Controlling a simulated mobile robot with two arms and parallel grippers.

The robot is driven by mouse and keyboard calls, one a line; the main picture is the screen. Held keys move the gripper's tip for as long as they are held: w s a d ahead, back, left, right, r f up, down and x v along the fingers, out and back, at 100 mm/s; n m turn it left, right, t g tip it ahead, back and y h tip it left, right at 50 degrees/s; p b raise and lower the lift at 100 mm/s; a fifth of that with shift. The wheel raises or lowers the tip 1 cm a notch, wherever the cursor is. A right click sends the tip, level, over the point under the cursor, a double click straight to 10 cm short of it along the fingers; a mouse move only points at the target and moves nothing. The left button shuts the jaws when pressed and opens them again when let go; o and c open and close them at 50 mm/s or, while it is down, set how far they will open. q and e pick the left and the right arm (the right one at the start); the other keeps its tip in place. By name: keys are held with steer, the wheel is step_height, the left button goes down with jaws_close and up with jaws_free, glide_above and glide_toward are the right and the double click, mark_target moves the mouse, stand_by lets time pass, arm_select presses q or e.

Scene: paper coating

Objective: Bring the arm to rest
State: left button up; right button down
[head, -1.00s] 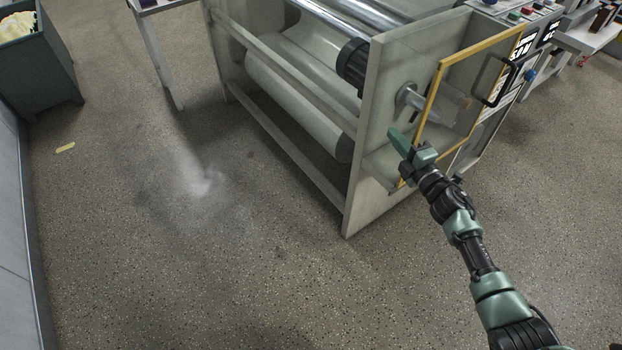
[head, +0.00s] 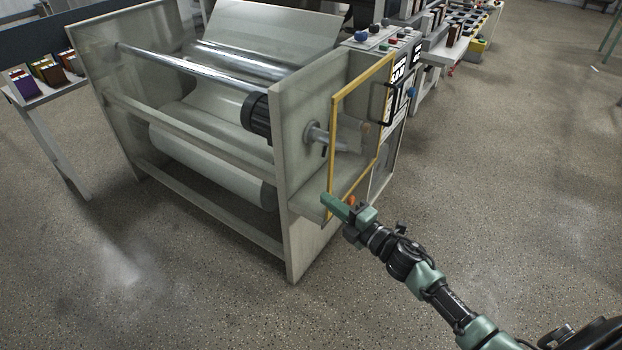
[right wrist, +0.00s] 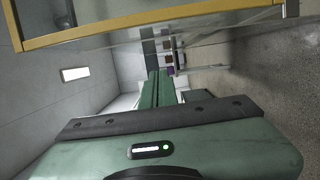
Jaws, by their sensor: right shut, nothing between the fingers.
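My right arm reaches in from the lower right of the head view. Its green right gripper (head: 335,207) is shut and empty, in front of the lower part of the coating machine's yellow-framed clear door (head: 333,150). I cannot tell whether it touches the door. In the right wrist view the closed green fingers (right wrist: 157,88) lie side by side, with the yellow door frame (right wrist: 150,22) across the top. My left gripper is not in view.
The coating machine (head: 285,215) with its rollers fills the middle. Its control panel (head: 385,40) is at the upper right. A side table with boxes (head: 40,92) stands at the left. Open floor (head: 480,190) lies to the right and in front.

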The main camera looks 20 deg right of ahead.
steer(key=s+d+f+m+g+h+p, duration=0.15)
steer(key=s+f+m, duration=0.35)
steer(key=f, duration=0.6)
steer(key=s+d+f+m+g+h, duration=0.25)
steer(key=s+f, duration=0.35)
steer(key=f, duration=0.4)
steer(key=s+d+f+m+g+h+p, duration=0.1)
steer(key=s+f+m+g+h, duration=0.15)
steer(key=s+f+m, duration=0.6)
steer(key=s+a+f+m+g, duration=0.1)
steer(key=s+f, duration=0.4)
steer(key=s, duration=0.5)
steer(key=s+a+f+m+g, duration=0.1)
steer(key=s+a+f+g, duration=0.2)
steer(key=s, duration=0.8)
steer(key=s+a+f+m+g+p, duration=0.1)
steer(key=s+a+f+m+g, duration=0.1)
steer(key=s+f+g, duration=0.3)
steer(key=s+f, duration=0.4)
steer(key=s, duration=0.1)
steer(key=shift+s+a, duration=0.15)
steer(key=shift+a, duration=0.1)
steer(key=shift+f, duration=0.1)
